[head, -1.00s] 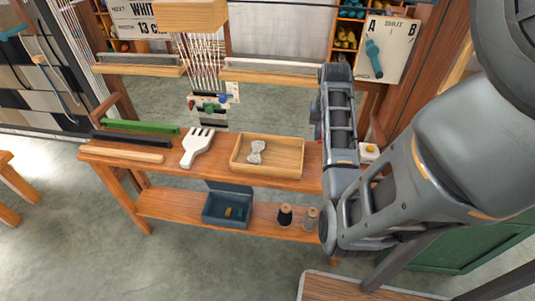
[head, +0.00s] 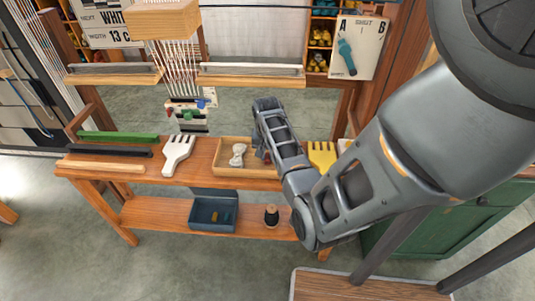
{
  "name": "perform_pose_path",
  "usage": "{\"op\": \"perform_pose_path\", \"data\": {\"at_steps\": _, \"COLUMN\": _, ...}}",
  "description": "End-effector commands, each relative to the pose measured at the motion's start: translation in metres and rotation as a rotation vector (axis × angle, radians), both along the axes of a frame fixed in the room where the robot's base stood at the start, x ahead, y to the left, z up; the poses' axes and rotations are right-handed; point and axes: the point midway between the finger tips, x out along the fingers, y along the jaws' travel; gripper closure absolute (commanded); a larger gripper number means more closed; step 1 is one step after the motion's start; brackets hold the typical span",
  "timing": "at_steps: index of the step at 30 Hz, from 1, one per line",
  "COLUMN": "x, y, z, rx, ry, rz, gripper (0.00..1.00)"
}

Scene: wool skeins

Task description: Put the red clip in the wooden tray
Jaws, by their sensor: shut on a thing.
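The wooden tray (head: 226,172) lies on the bench top, and a pale grey, bow-shaped piece (head: 238,155) is in it. My gripper (head: 264,151) is over the right part of the tray, mostly hidden behind my arm. It is shut on a small red thing (head: 267,157), which looks like the red clip; only a sliver of it shows. I cannot tell whether the clip touches the tray floor.
A white comb (head: 177,154) lies left of the tray and a yellow comb (head: 321,155) right of it. Green (head: 118,137) and black (head: 110,151) bars lie at the left. Small coloured pieces hang on the loom threads behind. A blue box (head: 212,215) stands on the lower shelf.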

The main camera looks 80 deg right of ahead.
Motion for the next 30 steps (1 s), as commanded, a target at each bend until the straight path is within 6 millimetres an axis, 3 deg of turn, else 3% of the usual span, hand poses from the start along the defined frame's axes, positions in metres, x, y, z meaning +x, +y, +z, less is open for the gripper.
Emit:
{"op": "perform_pose_path", "data": {"at_steps": 12, "x": 0.0001, "y": 0.0, "z": -0.0058, "rx": 0.0, "ry": 0.0, "rz": 0.001, "gripper": 1.0}}
{"op": "perform_pose_path", "data": {"at_steps": 13, "x": 0.0001, "y": -0.0001, "z": -0.0053, "rx": -0.001, "ry": 0.0, "rz": 0.001, "gripper": 0.76}}
{"op": "perform_pose_path", "data": {"at_steps": 20, "x": 0.0, "y": -0.0001, "z": -0.0049, "rx": -0.001, "ry": 0.0, "rz": 0.001, "gripper": 0.54}}
{"op": "perform_pose_path", "data": {"at_steps": 30, "x": -0.0001, "y": -0.0001, "z": 0.0, "rx": -0.001, "ry": 0.0, "rz": 0.0, "gripper": 0.53}}
